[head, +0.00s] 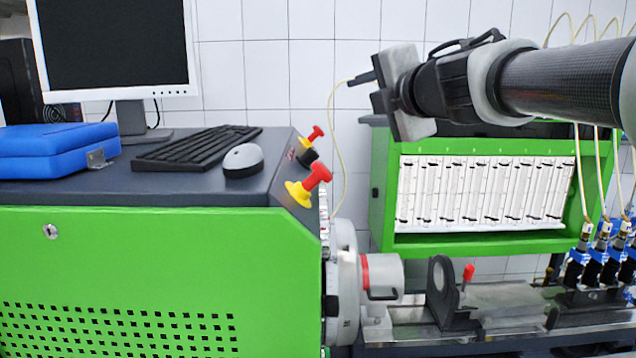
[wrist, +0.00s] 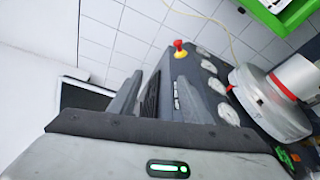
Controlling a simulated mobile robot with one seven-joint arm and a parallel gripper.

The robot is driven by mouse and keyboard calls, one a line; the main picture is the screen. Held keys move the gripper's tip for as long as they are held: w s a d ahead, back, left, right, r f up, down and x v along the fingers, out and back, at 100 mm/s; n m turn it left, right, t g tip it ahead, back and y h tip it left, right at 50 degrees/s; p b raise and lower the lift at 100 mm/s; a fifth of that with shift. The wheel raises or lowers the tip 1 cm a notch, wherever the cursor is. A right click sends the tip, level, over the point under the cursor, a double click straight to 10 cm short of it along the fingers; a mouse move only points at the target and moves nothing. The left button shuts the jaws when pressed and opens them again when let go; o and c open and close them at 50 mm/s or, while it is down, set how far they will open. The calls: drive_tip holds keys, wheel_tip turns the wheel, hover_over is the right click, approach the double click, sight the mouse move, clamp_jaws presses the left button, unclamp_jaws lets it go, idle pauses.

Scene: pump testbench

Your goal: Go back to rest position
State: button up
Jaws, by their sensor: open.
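My gripper (head: 372,90) is raised in the upper right of the head view. Its fingers point left, towards the tiled wall side above the bench. It holds nothing that I can see. In the wrist view the gripper (wrist: 152,88) shows from behind, with a lit green bar on its body. Its dark fingers stand apart, with the bench's panel and keyboard beyond them. No bench part touches the gripper.
The green bench (head: 150,250) carries a monitor (head: 115,45), blue case (head: 55,148), keyboard (head: 195,147), mouse (head: 243,160) and red-yellow emergency buttons (head: 308,186). A green gauge rack (head: 480,240) stands behind my arm. Thin hoses hang at the right. The space above the keyboard is free.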

drive_tip(key=s+d+f+m+g+h, duration=0.1)
drive_tip(key=s+d+f+m+h, duration=0.85)
drive_tip(key=d+m, duration=0.55)
drive_tip(key=s+a+f+m+g+y, duration=0.2)
drive_tip(key=s+a+f+m+g, duration=0.2)
drive_tip(key=s+f, duration=0.6)
drive_tip(key=s+a+f+m+g+y, duration=0.2)
drive_tip(key=s+a+f+m+g, duration=0.3)
drive_tip(key=s+f, duration=0.4)
wheel_tip(320, 180, down, 3)
drive_tip(key=shift+s+a+f+m, duration=0.1)
drive_tip(key=shift+s+a+m, duration=0.25)
drive_tip(key=shift+m, duration=0.15)
